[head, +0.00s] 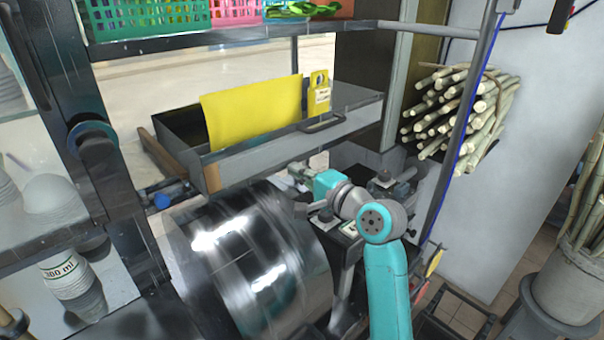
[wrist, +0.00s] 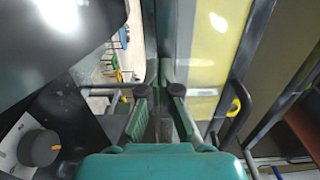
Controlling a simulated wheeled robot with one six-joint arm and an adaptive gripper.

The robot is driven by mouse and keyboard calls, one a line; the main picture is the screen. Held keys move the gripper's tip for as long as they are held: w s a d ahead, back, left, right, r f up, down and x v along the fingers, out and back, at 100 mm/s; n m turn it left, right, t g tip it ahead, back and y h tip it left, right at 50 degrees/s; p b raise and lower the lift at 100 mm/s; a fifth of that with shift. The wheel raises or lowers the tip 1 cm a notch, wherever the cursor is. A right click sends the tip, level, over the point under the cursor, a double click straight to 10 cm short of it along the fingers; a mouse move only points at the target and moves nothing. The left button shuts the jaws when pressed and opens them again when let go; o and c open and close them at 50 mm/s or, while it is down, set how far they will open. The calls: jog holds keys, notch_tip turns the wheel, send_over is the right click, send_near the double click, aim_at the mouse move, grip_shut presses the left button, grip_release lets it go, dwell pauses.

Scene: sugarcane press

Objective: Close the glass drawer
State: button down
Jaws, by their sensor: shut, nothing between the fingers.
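The drawer (head: 262,150) is a grey metal tray with a pale front panel and a dark handle (head: 322,124). It stands pulled out under the shelf, and its inside is visible from above. My gripper (head: 290,186) is below the drawer front, above the machine, apart from the handle.
A shiny metal drum (head: 250,255) lies below the drawer, close to my arm. A shelf above holds green and pink baskets (head: 235,10). Cups (head: 70,280) stand at left. Sugarcane bundles (head: 460,110) are at right. Frame posts stand on both sides. A knob (wrist: 38,148) shows in the wrist view.

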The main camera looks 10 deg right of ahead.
aim_at(285, 163)
jog(key=x, duration=0.5)
jog(key=shift+d, duration=0.1)
dwell(0.4)
